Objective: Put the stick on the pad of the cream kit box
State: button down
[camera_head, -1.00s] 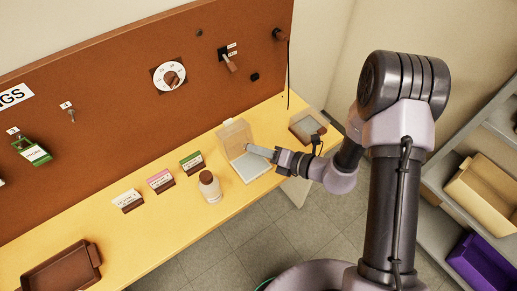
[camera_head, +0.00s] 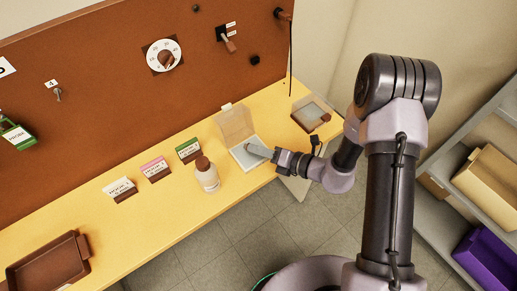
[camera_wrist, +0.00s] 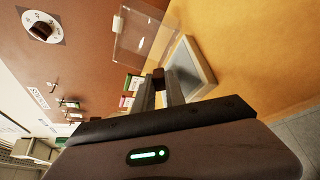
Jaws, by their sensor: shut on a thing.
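The cream kit box (camera_head: 237,153) stands open on the yellow bench, its clear lid raised at the back. Its pale grey pad (camera_head: 244,159) faces up and also shows in the wrist view (camera_wrist: 184,72). My gripper (camera_head: 255,150) reaches in from the right, with its fingers over the box. In the wrist view it is shut on a small dark brown stick (camera_wrist: 158,76), of which only the end shows between the fingertips. The stick appears beside the box's near rim in that view. I cannot tell whether it touches the pad.
A white bottle with a brown cap (camera_head: 207,176) stands left of the box. A second tray-like box (camera_head: 311,114) sits to the right. A brown tray (camera_head: 48,266) lies far left.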

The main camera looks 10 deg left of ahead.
jog(key=c, duration=1.3)
grip_release()
jog(key=shift+s+d, duration=0.1)
jog(key=shift+c, duration=0.4)
jog(key=d+r+p, duration=0.1)
jog(key=s+d+r+p, duration=0.1)
jog(key=d+r, duration=0.1)
jog(key=d+r+p, duration=0.1)
jog(key=d+p, duration=0.1)
jog(key=shift+s+d+r, duration=0.1)
jog(key=shift+s+r, duration=0.2)
jog(key=shift+r, duration=0.05)
jog(key=p+v, duration=0.4)
jog(key=v, duration=1.3)
jog(key=shift+d, duration=0.25)
jog(key=shift+r, duration=0.1)
